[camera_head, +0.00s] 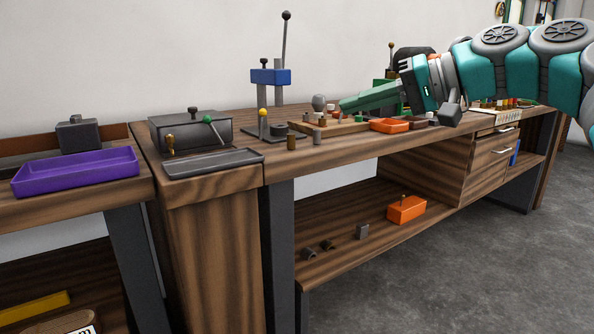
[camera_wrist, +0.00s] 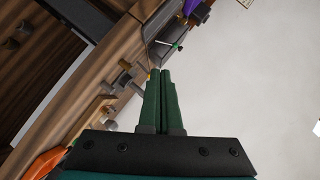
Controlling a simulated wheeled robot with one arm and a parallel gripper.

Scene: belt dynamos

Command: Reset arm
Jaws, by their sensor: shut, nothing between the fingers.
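My gripper (camera_head: 345,104) is at the end of the teal arm in the head view. Its green fingers point left, above the wooden workbench (camera_head: 223,184). In the wrist view the two green fingers of my gripper (camera_wrist: 162,72) lie side by side, shut, with nothing held. The fingers appear above the bench's small parts in the head view; whether they touch anything there cannot be told.
An orange tray (camera_head: 389,126), a blue-headed press (camera_head: 270,77) and a dark box with a green-knobbed lever (camera_head: 190,130) stand on the bench. A purple tray (camera_head: 76,174) is at the left. An orange bin (camera_head: 406,210) sits on the lower shelf. The floor at right is clear.

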